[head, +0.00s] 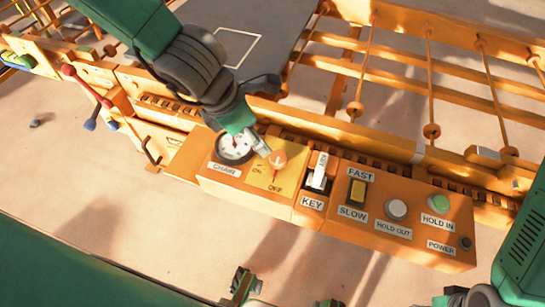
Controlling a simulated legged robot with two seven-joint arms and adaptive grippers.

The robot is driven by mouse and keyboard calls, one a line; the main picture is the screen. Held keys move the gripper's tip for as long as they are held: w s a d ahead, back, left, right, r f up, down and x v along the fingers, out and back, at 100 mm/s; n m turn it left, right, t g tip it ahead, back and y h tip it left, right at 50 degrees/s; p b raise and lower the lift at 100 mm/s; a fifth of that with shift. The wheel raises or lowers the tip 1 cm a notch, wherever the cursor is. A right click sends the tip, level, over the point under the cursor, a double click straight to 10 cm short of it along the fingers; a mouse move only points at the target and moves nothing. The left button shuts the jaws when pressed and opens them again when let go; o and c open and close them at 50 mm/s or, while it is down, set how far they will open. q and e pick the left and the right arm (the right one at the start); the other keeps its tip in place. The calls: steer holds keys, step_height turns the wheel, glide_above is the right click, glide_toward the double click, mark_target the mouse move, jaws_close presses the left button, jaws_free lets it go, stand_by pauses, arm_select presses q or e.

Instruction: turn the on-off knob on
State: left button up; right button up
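The on-off knob (277,159) is a small orange-red dial on a yellow plate (259,180) of the orange control panel. The plate has ON printed to the left and OFF toward the lower right. My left gripper (264,151) reaches down from the upper left, its fingertips close against the knob's upper left side. I cannot tell whether they touch it or how far apart they are. My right arm shows at the right edge. Parts at the bottom edge are cut off, so its gripper is not clearly seen.
A round gauge (235,147) sits left of the knob, above the CHAIN label. Orange rails and rods stand behind. Floor in front is mostly open.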

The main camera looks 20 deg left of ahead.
mark_target(280, 157)
arm_select(q)
steer(key=b+x, duration=0.1)
steer(key=x, duration=0.2)
steer(key=d+b+x, duration=0.1)
steer(key=x, duration=0.2)
steer(key=b+x, duration=0.1)
steer(key=x, duration=0.2)
steer(key=shift+d+f, duration=0.15)
steer(key=shift+d, duration=0.3)
steer(key=shift+w+a+f, duration=0.15)
steer(key=shift+a+f, duration=0.05)
steer(key=shift+a, duration=0.05)
steer(key=shift+a+f, duration=0.15)
steer(key=shift+a, duration=0.2)
steer(key=shift+d, duration=0.7)
steer(key=c, duration=1.1)
steer(key=shift+c, duration=0.2)
arm_select(e)
steer(key=f, duration=0.1)
steer(key=d+f, duration=0.1)
steer(key=f, duration=0.2)
steer(key=shift+d+f, duration=0.2)
steer(key=shift+d, duration=0.05)
